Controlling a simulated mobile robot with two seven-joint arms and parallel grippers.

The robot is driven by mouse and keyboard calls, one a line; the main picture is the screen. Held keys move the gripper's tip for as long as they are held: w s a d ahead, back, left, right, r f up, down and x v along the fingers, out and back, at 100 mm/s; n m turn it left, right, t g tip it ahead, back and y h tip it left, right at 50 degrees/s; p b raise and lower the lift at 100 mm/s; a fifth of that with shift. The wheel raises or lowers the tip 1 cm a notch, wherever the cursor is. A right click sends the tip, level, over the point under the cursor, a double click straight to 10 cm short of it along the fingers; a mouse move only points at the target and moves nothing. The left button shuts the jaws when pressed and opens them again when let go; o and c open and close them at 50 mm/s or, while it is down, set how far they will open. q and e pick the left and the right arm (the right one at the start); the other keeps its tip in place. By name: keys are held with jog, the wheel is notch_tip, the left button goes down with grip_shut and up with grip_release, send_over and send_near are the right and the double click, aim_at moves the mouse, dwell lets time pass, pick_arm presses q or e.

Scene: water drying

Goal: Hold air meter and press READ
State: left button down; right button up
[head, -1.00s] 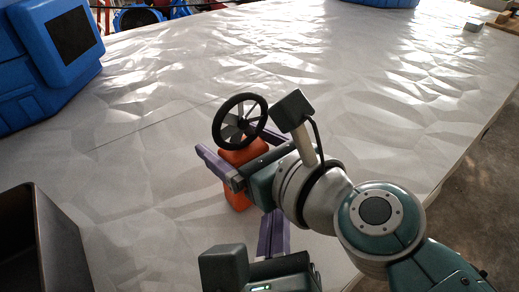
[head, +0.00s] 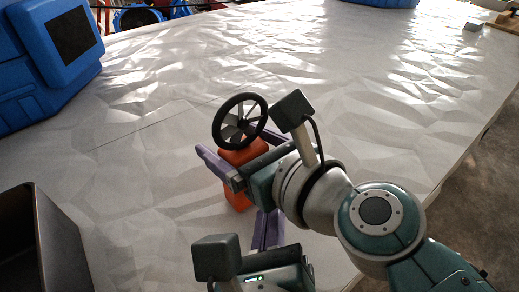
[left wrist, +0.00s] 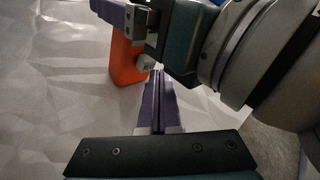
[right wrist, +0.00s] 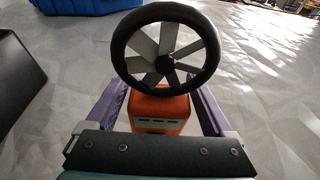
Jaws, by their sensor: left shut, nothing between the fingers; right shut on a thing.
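The air meter has an orange body (head: 236,194) with a black-ringed fan (head: 240,121) on top. It is held upright or nearly so above the table. My right gripper (head: 238,146) is shut on the body, one purple finger on each side, as the right wrist view (right wrist: 160,98) also shows. My left gripper (head: 266,213) is shut and empty, its fingertips just below and beside the meter body. In the left wrist view its closed fingers (left wrist: 158,73) point toward the lower orange body (left wrist: 128,62), partly hidden by my right gripper. I cannot make out the READ button.
A dark open bin (head: 42,240) stands at the lower left. A blue case (head: 45,60) stands at the upper left.

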pick_arm(q)
jog(key=shift+w+a, duration=0.3)
jog(key=shift+w, duration=0.1)
dwell(0.7)
jog(key=shift+s+d, duration=0.6)
jog(key=shift+s, duration=0.15)
jog(key=shift+s+d, duration=0.75)
jog(key=shift+s, duration=0.3)
jog(key=shift+s+d, duration=0.7)
jog(key=shift+s, duration=0.3)
pick_arm(e)
jog(key=o, duration=1.4)
jog(key=shift+c, duration=0.2)
